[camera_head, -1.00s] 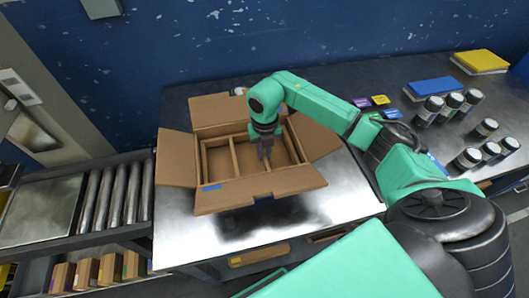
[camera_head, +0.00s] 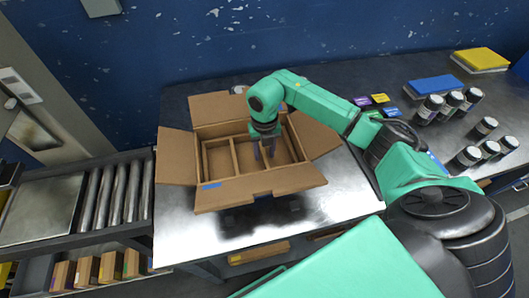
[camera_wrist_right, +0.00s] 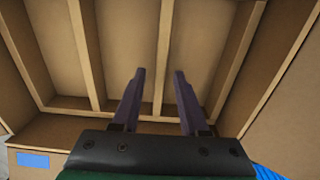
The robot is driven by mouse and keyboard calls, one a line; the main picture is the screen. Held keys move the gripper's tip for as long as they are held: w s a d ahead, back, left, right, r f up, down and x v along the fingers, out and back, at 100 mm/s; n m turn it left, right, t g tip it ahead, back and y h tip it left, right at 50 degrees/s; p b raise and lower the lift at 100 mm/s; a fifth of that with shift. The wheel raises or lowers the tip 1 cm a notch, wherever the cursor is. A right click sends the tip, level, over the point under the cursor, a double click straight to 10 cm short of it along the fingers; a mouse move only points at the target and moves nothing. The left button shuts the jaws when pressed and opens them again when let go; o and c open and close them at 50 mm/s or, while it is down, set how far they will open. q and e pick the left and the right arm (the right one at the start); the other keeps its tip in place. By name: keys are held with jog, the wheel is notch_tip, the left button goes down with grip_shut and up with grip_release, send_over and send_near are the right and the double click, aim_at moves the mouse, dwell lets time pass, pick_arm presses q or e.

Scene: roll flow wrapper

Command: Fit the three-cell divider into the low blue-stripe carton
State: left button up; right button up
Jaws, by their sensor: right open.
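The low carton (camera_head: 176,158) stands open on the metal table, flaps folded outward, with a blue stripe (camera_head: 211,186) at its front left corner. The stripe also shows in the right wrist view (camera_wrist_right: 33,160). The brown three-cell divider (camera_head: 235,157) lies inside the carton; its partitions show in the wrist view (camera_wrist_right: 87,60). Whether it rests fully on the carton floor I cannot tell. My right gripper (camera_head: 265,156) is open over the divider. In the wrist view its two fingers (camera_wrist_right: 158,72) stand apart on either side of one partition. My left gripper is out of view.
Several dark jars (camera_head: 430,110) stand on the right of the table, near a blue box (camera_head: 434,85) and a yellow box (camera_head: 482,61). Small coloured packs (camera_head: 380,98) lie behind my right arm. A roller conveyor (camera_head: 115,195) adjoins on the left. The table front (camera_head: 240,235) is clear.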

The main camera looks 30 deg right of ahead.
notch_tip(320, 180, up, 12)
jog(key=b, duration=0.2)
jog(key=shift+f, duration=0.2)
